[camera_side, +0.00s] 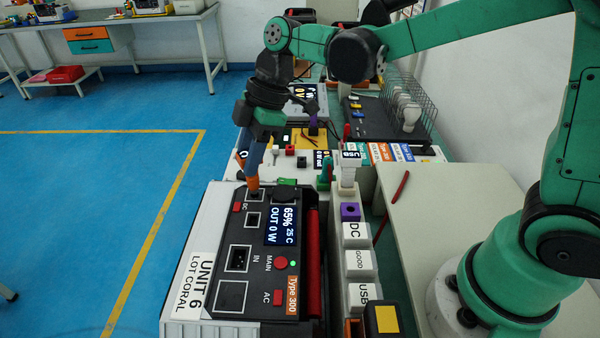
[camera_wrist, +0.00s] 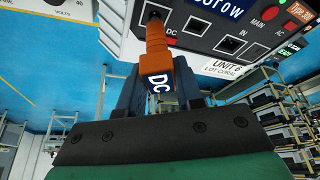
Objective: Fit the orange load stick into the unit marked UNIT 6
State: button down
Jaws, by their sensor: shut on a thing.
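UNIT 6 (camera_side: 205,255) is a white case with a dark panel, labelled UNIT 6 LOT CORAL, in the lower left of the side view. The display (camera_side: 281,226) reads 65%, 25 C, OUT 0 W. The orange load stick (camera_wrist: 156,62), marked DC, is in my gripper (camera_side: 252,172), shut on it. In the side view the stick (camera_side: 252,184) points down at the upper DC socket, its tip at or just over the opening. I cannot tell whether it is inside. The lower DC socket (camera_side: 253,219) is empty.
A row of white bins (camera_side: 357,232) marked DC, GOOD and USB stands right of the unit; a purple stick (camera_side: 350,211) is in one. A red handle bar (camera_side: 313,262) runs along the unit's right side. More units and a wire rack (camera_side: 410,100) stand behind.

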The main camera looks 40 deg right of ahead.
jog(key=shift+f, duration=0.75)
jog(key=c, duration=0.5)
grip_release()
jog(key=v, duration=0.5)
jog(key=s+d+f+m+t+h, duration=0.1)
jog(key=s+d+m+t+h, duration=0.3)
jog(key=m, duration=1.1)
jog(key=s+d+t, duration=0.2)
jog(key=s+d, duration=0.2)
jog(key=d, duration=0.1)
jog(key=shift+s+f, duration=0.15)
jog(key=shift+s, duration=0.1)
